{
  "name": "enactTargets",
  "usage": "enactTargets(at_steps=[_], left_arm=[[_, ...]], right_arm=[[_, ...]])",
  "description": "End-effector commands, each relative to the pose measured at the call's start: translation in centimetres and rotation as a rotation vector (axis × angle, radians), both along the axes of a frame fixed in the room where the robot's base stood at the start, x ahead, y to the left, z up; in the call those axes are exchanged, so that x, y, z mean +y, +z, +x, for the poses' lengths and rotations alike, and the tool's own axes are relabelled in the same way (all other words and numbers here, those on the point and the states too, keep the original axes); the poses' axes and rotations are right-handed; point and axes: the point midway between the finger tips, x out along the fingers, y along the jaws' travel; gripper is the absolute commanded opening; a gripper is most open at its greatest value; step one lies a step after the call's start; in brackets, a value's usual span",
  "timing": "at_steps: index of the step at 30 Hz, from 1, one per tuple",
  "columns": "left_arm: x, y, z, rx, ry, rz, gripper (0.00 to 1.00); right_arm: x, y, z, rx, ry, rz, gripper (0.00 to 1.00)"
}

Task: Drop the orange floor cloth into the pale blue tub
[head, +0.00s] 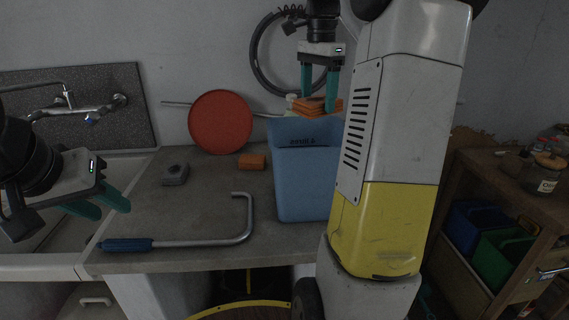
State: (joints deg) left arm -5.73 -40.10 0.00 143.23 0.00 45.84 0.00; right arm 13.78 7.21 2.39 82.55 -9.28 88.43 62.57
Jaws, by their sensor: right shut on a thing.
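The orange floor cloth (318,107) is a folded orange stack held between the teal fingers of my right gripper (320,98). My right gripper is shut on it, pointing down, with the cloth just above the back rim of the pale blue tub. The pale blue tub (300,180) stands on the counter, and my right arm hides its right side. The inside of the tub is mostly hidden. My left gripper (103,206) is at the far left over the sink edge, empty, with its teal fingers apart.
The grey counter (205,215) also holds an orange sponge (252,161), a small grey block (175,174), a red round disc (220,122) against the wall and a bent metal bar with a blue handle (190,242). A wooden cabinet (500,185) stands right.

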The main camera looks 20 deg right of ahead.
Motion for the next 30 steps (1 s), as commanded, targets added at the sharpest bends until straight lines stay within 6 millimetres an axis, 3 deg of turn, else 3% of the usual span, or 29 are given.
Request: enactTargets(at_steps=[15, 27, 28, 30], left_arm=[[0.0, 0.0, 0.0, 0.000, 0.000, 0.000, 0.36], [0.0, 0.0, 0.0, 0.000, 0.000, 0.000, 0.36], [0.0, 0.0, 0.0, 0.000, 0.000, 0.000, 0.36], [0.0, 0.0, 0.0, 0.000, 0.000, 0.000, 0.36]], right_arm=[[0.0, -5.2, 0.0, 0.001, 0.000, 0.001, 0.25], [0.0, -5.8, 0.0, 0.000, 0.000, 0.000, 0.25], [0.0, -5.8, 0.0, 0.000, 0.000, 0.000, 0.71], [0.0, -5.8, 0.0, 0.000, 0.000, 0.000, 0.85]])
